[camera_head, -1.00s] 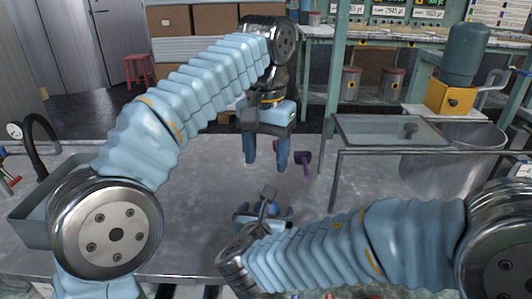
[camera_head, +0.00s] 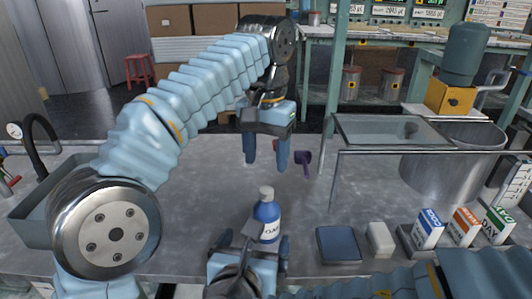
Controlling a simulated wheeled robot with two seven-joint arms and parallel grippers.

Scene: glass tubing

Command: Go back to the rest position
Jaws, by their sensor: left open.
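My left gripper (camera_head: 266,168) hangs fingers-down over the back middle of the metal table. Its fingers are apart with nothing between them. My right gripper (camera_head: 252,243) is at the front middle, low in the picture, with its fingers spread. A blue bottle (camera_head: 267,222) with a pale cap and white label stands upright just beyond it. The bottle is narrower than the gap between the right fingers; I cannot tell whether it touches them. My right forearm runs along the bottom edge, partly out of view.
A dark blue-topped pad (camera_head: 338,244), a whitish block (camera_head: 380,239) and several small labelled boxes (camera_head: 428,229) lie at the front right. A glass-topped stand (camera_head: 388,130) and metal bin (camera_head: 445,178) are behind them. A purple item (camera_head: 303,160) lies beside the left gripper. A sink (camera_head: 38,215) is at left.

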